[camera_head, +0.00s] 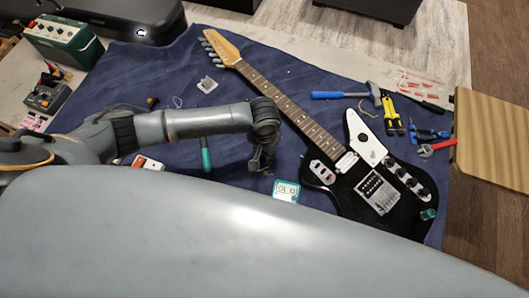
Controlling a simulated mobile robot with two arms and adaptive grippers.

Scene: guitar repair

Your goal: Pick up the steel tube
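I cannot clearly make out a steel tube in this view; it may be hidden behind my own parts. My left gripper (259,165) hangs fingers down over the blue cloth, left of the black guitar (345,210). It is seen small and dark, so I cannot tell whether it is open or shut, or holds anything. A teal-handled tool (206,156) shows partly below my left forearm. My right gripper is not in view.
The blue cloth (150,65) covers most of the table. A blue-handled hammer (345,95), yellow-handled pliers (391,112) and red-handled pliers (436,148) lie right. A green amplifier (62,42) and pedal (47,97) stand left. A small teal-white box (286,191) lies near the gripper.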

